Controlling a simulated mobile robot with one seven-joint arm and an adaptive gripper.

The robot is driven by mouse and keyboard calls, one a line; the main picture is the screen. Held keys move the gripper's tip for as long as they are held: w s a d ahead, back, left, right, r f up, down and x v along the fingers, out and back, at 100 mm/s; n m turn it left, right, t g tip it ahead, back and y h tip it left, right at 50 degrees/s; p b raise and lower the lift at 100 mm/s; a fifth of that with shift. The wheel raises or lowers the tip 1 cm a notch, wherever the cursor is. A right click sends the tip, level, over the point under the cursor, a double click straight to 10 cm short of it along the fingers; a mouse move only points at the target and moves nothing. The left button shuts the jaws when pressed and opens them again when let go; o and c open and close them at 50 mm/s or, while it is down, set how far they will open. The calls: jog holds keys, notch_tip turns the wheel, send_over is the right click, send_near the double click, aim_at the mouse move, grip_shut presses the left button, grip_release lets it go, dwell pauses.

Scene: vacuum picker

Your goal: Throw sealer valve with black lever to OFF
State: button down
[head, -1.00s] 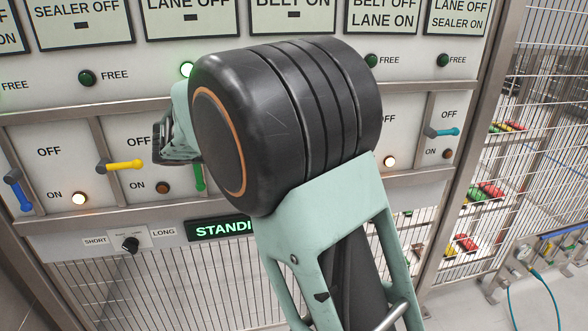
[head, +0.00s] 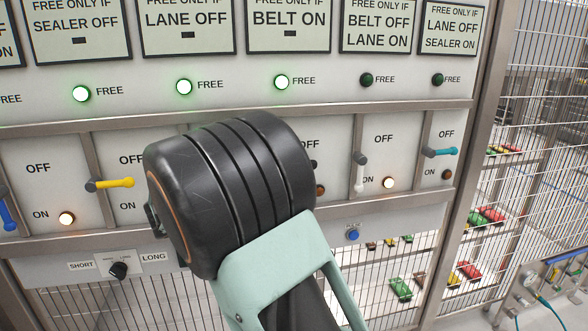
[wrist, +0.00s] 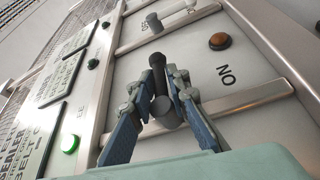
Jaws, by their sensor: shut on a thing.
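My gripper (wrist: 154,88) is shut on the black lever (wrist: 158,72) in the wrist view, with a finger on each side. The lever's tip points up in that view, across the panel, toward a pale lever. The ON label (wrist: 227,76) and an unlit brown lamp (wrist: 218,41) lie to its right. In the head view my thick black wrist hides the gripper and this lever. The brown lamp (head: 320,190) just right of my wrist is dark there too.
Nearby are a yellow lever (head: 112,184), lying sideways, a grey-white lever (head: 359,172), pointing down beside a lit lamp, and a teal lever (head: 441,152), lying sideways. Blue lever (head: 6,208) points down at far left. Three green FREE lamps glow above. Metal posts divide the panel.

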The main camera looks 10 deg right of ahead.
jog(key=c, duration=2)
grip_release()
jog(key=v, duration=1.2)
